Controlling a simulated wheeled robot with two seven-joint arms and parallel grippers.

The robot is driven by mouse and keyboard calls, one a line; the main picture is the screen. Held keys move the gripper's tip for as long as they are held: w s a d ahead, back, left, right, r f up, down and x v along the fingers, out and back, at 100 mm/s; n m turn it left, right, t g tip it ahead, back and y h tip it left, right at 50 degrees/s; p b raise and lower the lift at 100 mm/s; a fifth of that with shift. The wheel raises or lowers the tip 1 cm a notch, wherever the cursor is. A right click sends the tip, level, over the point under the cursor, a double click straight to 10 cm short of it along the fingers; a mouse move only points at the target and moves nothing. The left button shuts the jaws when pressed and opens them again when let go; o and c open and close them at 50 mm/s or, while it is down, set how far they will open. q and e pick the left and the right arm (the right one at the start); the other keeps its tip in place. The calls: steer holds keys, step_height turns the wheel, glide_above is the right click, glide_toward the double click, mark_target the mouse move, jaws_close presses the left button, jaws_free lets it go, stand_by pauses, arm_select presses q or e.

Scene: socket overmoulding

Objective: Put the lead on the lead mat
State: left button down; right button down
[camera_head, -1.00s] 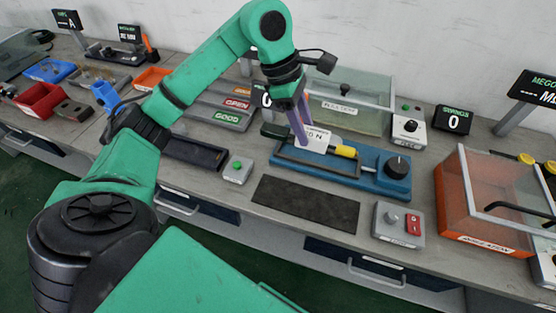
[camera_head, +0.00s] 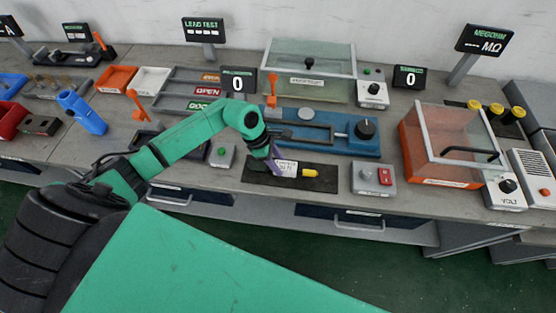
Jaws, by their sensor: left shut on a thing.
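The lead shows as a white label tag (camera_head: 286,168) and a yellow end (camera_head: 309,172); the rest is hidden by my gripper or too small to make out. My left gripper (camera_head: 274,164), with purple-grey fingers, is shut on the lead at the left side of the tag. The lead is over the dark lead mat (camera_head: 320,184), low and within its outline. I cannot tell whether it touches the mat. My right gripper is not in the view.
The blue fixture (camera_head: 340,145) with a black knob stands just behind the mat. A grey box with a red switch (camera_head: 373,179) is at the mat's right, and a green-button box (camera_head: 221,154) at its left. An orange clear-lidded box (camera_head: 440,145) stands farther right.

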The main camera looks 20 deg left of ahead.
arm_select(q)
steer(key=shift+f, duration=0.25)
steer(key=shift+a, duration=0.1)
steer(key=shift+f, duration=0.15)
steer(key=c, duration=0.7)
jaws_free()
steer(key=shift+o, duration=1.4)
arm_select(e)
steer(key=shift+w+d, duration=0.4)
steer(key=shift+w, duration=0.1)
